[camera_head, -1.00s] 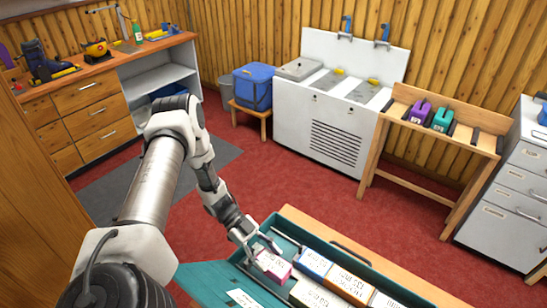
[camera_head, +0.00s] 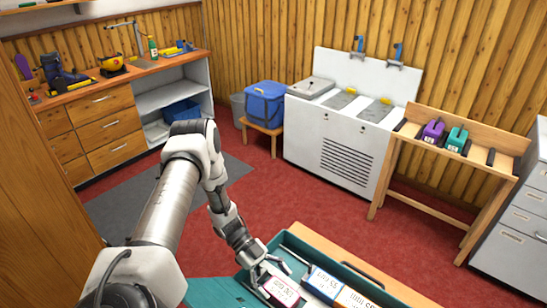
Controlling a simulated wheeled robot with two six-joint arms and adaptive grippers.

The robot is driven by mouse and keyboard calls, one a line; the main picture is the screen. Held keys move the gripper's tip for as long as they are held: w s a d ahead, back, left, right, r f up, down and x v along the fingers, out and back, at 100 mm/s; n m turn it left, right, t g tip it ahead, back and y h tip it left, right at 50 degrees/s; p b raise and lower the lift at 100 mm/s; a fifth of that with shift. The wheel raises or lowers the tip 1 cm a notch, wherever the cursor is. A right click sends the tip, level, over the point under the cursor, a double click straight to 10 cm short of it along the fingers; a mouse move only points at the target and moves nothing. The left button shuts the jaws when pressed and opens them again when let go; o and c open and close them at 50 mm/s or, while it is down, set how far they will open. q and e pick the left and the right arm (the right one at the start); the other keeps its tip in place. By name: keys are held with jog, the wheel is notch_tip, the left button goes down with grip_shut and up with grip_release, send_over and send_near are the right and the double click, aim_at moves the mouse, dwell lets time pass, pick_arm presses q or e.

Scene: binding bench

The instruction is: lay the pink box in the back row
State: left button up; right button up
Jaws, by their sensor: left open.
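The pink box (camera_head: 282,291), with a white lettered top, lies in the teal case (camera_head: 352,265) at the bottom of the head view. It is at the left end of the back row, to the left of the blue-and-white box (camera_head: 322,284). My left gripper (camera_head: 275,273) is open at the pink box's left and back side, close above it. I cannot tell whether a finger touches the box. My right gripper is not in view.
An orange-and-white box (camera_head: 354,299) lies right of the blue one. The case's front part is cut off by the picture's lower edge. A wooden strip (camera_head: 330,246) runs behind the case. Red floor (camera_head: 290,195) is clear beyond.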

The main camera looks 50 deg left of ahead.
aim_at(276, 286)
pick_arm(q)
jog(key=v, duration=1.2)
jog(key=shift+d, duration=0.1)
jog(key=x, duration=1.1)
jog(key=shift+d+f, duration=0.1)
jog(key=shift+d, duration=0.05)
jog(key=r+p, duration=0.5)
jog(key=shift+w+d+r, duration=0.1)
jog(key=shift+d+r, duration=0.15)
jog(key=shift+d, duration=0.05)
jog(key=shift+r, duration=1.2)
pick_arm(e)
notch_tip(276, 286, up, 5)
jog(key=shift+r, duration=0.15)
